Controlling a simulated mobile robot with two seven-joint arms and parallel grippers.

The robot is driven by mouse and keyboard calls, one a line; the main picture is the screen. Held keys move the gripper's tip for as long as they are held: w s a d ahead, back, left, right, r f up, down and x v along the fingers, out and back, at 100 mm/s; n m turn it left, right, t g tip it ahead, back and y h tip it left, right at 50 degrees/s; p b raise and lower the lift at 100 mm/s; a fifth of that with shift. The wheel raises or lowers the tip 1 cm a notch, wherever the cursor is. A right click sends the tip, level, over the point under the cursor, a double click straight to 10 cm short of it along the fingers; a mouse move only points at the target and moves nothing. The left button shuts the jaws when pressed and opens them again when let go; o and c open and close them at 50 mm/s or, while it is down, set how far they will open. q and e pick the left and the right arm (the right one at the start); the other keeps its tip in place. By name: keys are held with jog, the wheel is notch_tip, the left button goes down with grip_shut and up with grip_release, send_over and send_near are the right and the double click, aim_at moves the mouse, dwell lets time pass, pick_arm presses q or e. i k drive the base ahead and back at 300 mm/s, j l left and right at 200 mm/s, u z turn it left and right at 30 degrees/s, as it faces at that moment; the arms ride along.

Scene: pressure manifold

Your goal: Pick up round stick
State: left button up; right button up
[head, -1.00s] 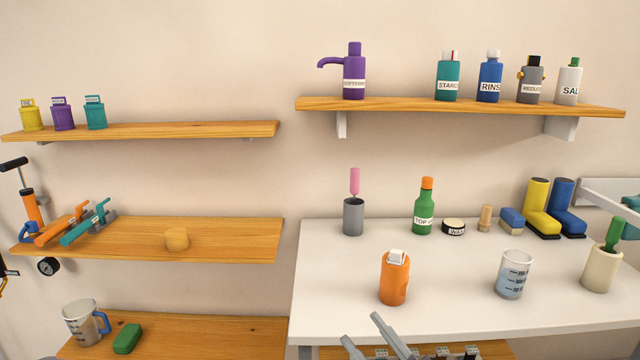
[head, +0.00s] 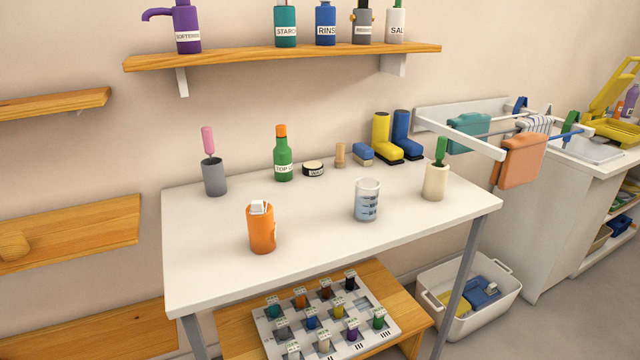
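No single object is clearly marked as the round stick. A short tan wooden peg (head: 340,155) stands upright at the back of the white table (head: 330,245), between the wax tin and a blue block. A pink-topped stick (head: 208,140) stands in a grey cup (head: 214,178) at the table's back left. A green-handled stick (head: 441,150) stands in a cream cup (head: 435,183) at the right. The lower parts of both sticks are hidden in their cups. Neither of my grippers shows in the head view.
An orange bottle (head: 261,228) and a clear measuring cup (head: 367,200) stand toward the front. A green bottle (head: 283,157), wax tin (head: 313,168) and boots (head: 384,140) stand behind. A tray of small bottles (head: 270,340) is below; a white bin (head: 480,335) is at right.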

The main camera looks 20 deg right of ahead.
aim_at(442, 142)
jog(key=z, duration=1.45)
jog(key=i+l, duration=0.3)
jog(key=l, duration=0.15)
jog(key=i+l, duration=0.25)
jog(key=l, duration=0.15)
jog(key=i+l+u, duration=0.1)
jog(key=u, duration=0.25)
jog(key=i+l+u, duration=0.1)
jog(key=l+u, duration=0.25)
